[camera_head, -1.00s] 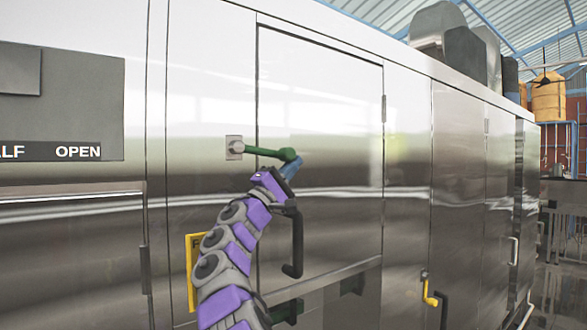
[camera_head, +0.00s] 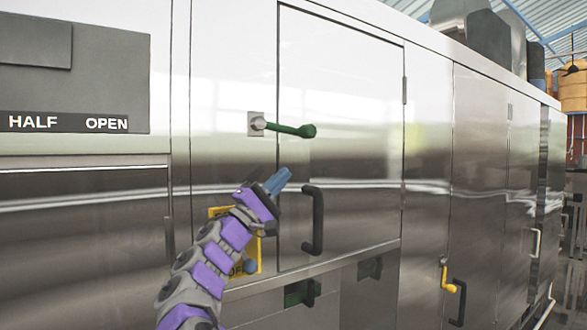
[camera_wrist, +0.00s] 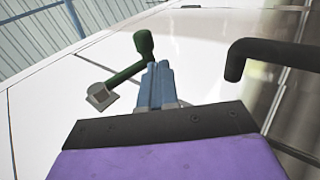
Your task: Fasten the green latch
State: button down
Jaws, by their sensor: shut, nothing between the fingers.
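The green latch (camera_head: 290,129) is a dark green lever on a square silver mount (camera_head: 257,124), on the steel cabinet front. It points right, nearly level, across the left edge of the closed door (camera_head: 350,110). My gripper (camera_head: 278,181) has blue fingers, closed together and empty, below and a little left of the lever's knob. In the wrist view the latch (camera_wrist: 128,72) lies just beyond my fingers (camera_wrist: 156,86), with its knob past the fingertips. I cannot tell whether they touch there; in the head view they are apart.
A black door handle (camera_head: 313,220) stands out right of my gripper and also shows in the wrist view (camera_wrist: 272,52). A yellow sign (camera_head: 254,254) is partly behind my arm. A lower green latch (camera_head: 300,293) and a yellow lever (camera_head: 446,281) are below.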

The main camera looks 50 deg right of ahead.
jog(key=v, duration=0.4)
jog(key=shift+a+f, duration=0.1)
dwell(0.5)
